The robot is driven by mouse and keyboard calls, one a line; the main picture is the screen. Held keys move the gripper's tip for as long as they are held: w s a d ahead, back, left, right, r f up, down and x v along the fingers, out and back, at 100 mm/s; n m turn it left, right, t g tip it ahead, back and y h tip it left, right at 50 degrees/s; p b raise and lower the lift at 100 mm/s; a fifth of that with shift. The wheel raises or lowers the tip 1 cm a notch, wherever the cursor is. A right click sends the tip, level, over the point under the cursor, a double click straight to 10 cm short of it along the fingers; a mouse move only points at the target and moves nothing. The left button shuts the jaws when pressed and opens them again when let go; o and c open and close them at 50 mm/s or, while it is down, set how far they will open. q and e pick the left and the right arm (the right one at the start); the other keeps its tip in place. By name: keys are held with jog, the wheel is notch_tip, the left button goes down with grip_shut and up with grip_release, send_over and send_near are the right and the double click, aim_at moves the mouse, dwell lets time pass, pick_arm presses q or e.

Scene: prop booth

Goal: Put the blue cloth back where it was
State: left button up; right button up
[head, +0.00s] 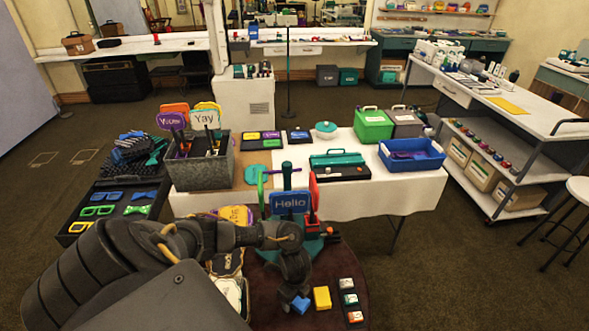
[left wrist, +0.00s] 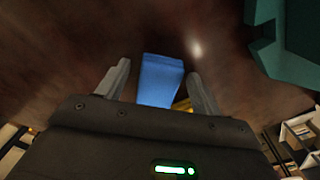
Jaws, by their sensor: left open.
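The blue cloth (head: 301,305) is a small folded blue block on the dark round table (head: 265,315), directly beneath my left gripper (head: 291,292). In the left wrist view the blue cloth (left wrist: 160,80) shows between the two grey fingers of my left gripper (left wrist: 158,75), which are open with a gap on each side. I cannot tell how deep the cloth is between the fingers. A yellow folded block (head: 322,298) lies just right of the blue one and is partly hidden behind a finger in the wrist view. My right gripper is not in view.
Several small boxes (head: 349,299) stand in a row right of the yellow block. A teal stand with a blue "Hello" sign (head: 290,202) rises behind my gripper. White items (head: 232,293) lie at left.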

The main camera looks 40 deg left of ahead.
pick_arm(q)
notch_tip(320, 180, up, 12)
jog(key=p, duration=0.4)
jog(key=shift+r+p, duration=0.15)
jog(key=shift+p, duration=0.15)
